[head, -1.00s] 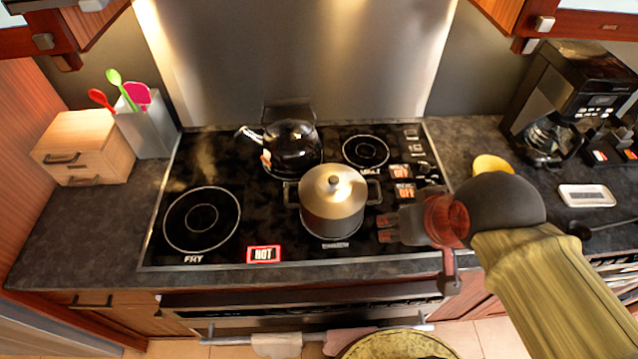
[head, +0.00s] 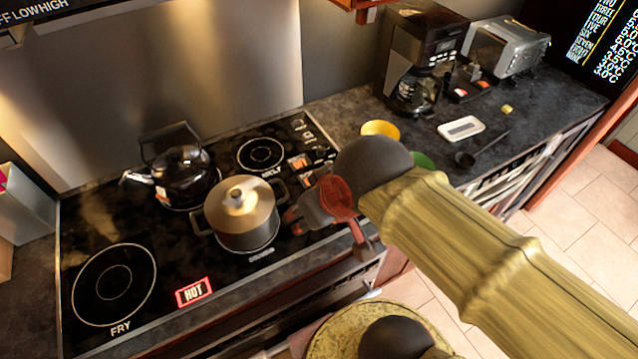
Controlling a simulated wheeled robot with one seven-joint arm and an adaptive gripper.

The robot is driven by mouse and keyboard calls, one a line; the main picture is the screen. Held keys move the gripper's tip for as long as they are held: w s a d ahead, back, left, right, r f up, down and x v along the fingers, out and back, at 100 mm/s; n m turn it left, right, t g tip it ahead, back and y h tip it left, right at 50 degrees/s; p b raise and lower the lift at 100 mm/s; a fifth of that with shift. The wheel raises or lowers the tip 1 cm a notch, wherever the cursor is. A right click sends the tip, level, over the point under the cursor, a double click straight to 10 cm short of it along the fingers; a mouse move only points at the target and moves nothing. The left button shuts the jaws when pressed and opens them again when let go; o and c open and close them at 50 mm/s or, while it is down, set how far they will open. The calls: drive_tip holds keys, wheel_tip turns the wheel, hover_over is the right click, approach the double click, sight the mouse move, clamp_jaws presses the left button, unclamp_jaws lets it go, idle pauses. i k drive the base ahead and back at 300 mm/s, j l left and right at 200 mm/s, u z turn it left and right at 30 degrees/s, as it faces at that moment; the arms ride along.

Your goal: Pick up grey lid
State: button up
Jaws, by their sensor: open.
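The grey lid (head: 238,193) sits on a metal pot (head: 246,226) on the black stovetop in the head view. The fingers point left toward the pot and hold nothing. My forearm hides part of the counter behind it.
A black kettle (head: 184,176) stands behind and left of the pot. A red HOT sign (head: 194,292) glows at the stove's front. A yellow bowl (head: 381,129), a white tray (head: 461,128), a coffee maker (head: 420,60) and a toaster (head: 507,45) are at the right.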

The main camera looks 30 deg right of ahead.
sight(259, 205)
drive_tip(key=k+u, duration=0.35)
drive_tip(key=k+j+u, duration=0.15)
drive_tip(key=k+u, duration=0.2)
drive_tip(key=l+u, duration=0.3)
drive_tip(key=l, duration=0.25)
drive_tip(key=l+u, duration=0.3)
drive_tip(key=l, duration=0.2)
drive_tip(key=k+l+u, duration=0.15)
drive_tip(key=l+u, duration=0.2)
drive_tip(key=l, duration=0.15)
